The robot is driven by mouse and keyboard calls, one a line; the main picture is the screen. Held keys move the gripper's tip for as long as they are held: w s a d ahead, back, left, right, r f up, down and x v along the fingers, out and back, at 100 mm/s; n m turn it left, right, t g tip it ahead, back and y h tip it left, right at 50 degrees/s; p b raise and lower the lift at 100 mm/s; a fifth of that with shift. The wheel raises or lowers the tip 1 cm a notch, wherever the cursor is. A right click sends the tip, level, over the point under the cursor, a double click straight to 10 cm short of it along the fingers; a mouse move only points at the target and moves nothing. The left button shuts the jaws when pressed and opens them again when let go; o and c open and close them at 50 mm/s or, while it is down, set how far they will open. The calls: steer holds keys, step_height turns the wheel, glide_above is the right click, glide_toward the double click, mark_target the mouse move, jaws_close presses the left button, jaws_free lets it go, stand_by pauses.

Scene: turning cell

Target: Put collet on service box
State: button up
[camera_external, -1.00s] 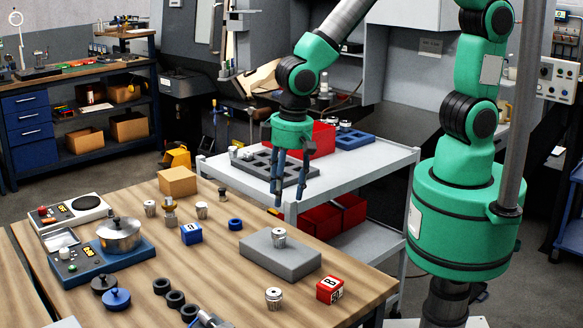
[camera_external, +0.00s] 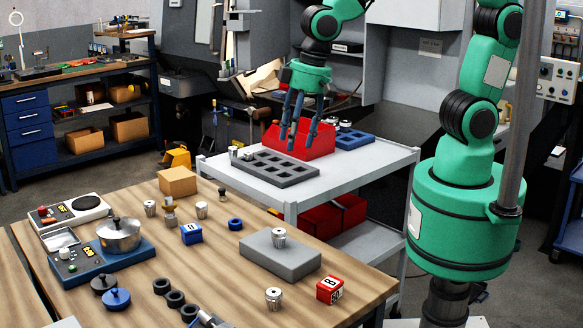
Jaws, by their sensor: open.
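Several small silver collet-like parts stand on the wooden table: one collet (camera_external: 273,298) near the front edge, one (camera_external: 150,208) and another (camera_external: 202,210) further back. One more collet (camera_external: 279,236) stands upright on top of a flat grey block (camera_external: 268,262). I cannot tell for sure which thing is the service box; the grey block and a red open box (camera_external: 320,141) on the cart are both box-like. My gripper (camera_external: 298,143) is open and empty, pointing down above the cart, in front of the red box in the picture. It is well apart from the collets.
The white cart (camera_external: 352,174) carries a grey slotted tray (camera_external: 270,167) and a blue tray (camera_external: 352,139). On the table are a cardboard box (camera_external: 177,181), a pot (camera_external: 118,234), a blue cube (camera_external: 191,233), a red cube (camera_external: 330,289) and dark rings (camera_external: 174,298).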

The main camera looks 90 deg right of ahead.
steer(key=s+d+r+n+t, duration=0.1)
steer(key=s+d+r, duration=0.5)
steer(key=s+r, duration=0.2)
steer(key=s+d+r+n+t, duration=0.1)
steer(key=s+d+r+t, duration=0.1)
steer(key=s+d+r, duration=0.4)
steer(key=s+r, duration=0.2)
steer(key=s, duration=0.2)
steer(key=shift+r, duration=0.3)
step_height(320, 180, down, 6)
steer(key=b, duration=0.6)
steer(key=shift+f+b, duration=0.25)
steer(key=shift+b, duration=0.05)
